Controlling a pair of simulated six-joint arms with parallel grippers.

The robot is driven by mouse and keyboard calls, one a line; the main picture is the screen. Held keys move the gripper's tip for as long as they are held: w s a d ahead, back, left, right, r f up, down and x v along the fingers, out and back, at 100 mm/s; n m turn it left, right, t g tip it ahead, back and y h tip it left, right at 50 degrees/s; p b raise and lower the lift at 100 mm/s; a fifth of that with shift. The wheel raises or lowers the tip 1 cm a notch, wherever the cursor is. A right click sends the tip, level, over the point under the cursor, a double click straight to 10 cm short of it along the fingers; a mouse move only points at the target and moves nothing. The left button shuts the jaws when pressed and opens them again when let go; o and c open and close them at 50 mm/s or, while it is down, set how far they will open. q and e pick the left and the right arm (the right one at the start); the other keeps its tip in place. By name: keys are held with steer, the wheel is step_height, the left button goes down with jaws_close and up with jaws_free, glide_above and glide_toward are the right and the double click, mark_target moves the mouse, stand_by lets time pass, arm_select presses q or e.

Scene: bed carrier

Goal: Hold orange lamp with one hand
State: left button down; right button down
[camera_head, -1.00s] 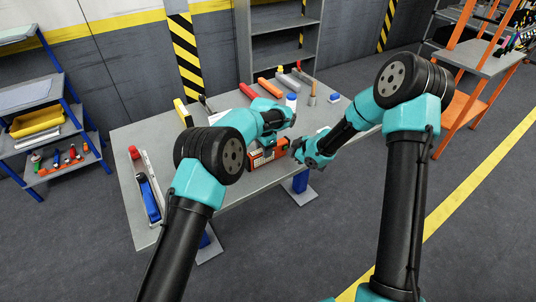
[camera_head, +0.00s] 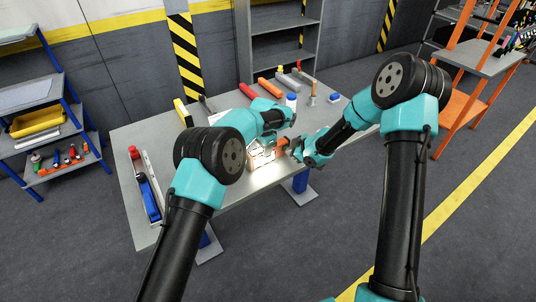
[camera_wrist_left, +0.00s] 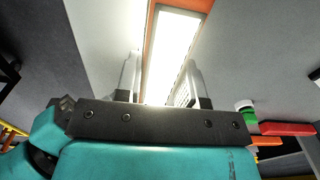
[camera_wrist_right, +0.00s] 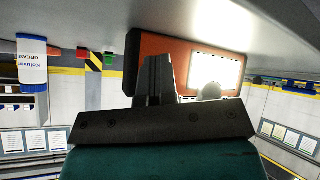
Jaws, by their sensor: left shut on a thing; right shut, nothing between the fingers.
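The orange lamp (camera_head: 282,145) is at the front of the grey table, and its white panel glows brightly. My left gripper (camera_wrist_left: 158,80) is shut on the lamp, with one finger on each side of the lit panel (camera_wrist_left: 172,45) in the left wrist view. My right gripper (camera_wrist_right: 157,68) is shut and empty, close in front of the lamp's orange housing (camera_wrist_right: 150,48) in the right wrist view. I cannot tell whether it touches the lamp. Glare and my arms hide part of the lamp in the head view.
The grey table (camera_head: 140,135) holds a blue tool (camera_head: 150,200) at the left. A red tool (camera_head: 270,87), a blue-capped bottle (camera_head: 291,101) and a hammer (camera_head: 312,95) lie or stand along the back. A shelf (camera_head: 45,110) stands left, an orange rack (camera_head: 460,110) right.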

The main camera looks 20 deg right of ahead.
steer(key=shift+s+d, duration=0.15)
steer(key=shift+s, duration=0.4)
steer(key=shift+s, duration=0.1)
arm_select(q)
steer(key=c, duration=0.6)
jaws_free()
steer(key=shift+c, duration=0.2)
arm_select(e)
steer(key=s, duration=0.2)
steer(key=s+d, duration=0.1)
steer(key=s, duration=0.2)
steer(key=shift+s+d, duration=0.3)
arm_select(q)
step_height(320, 180, up, 12)
stand_by(0.3)
stand_by(0.4)
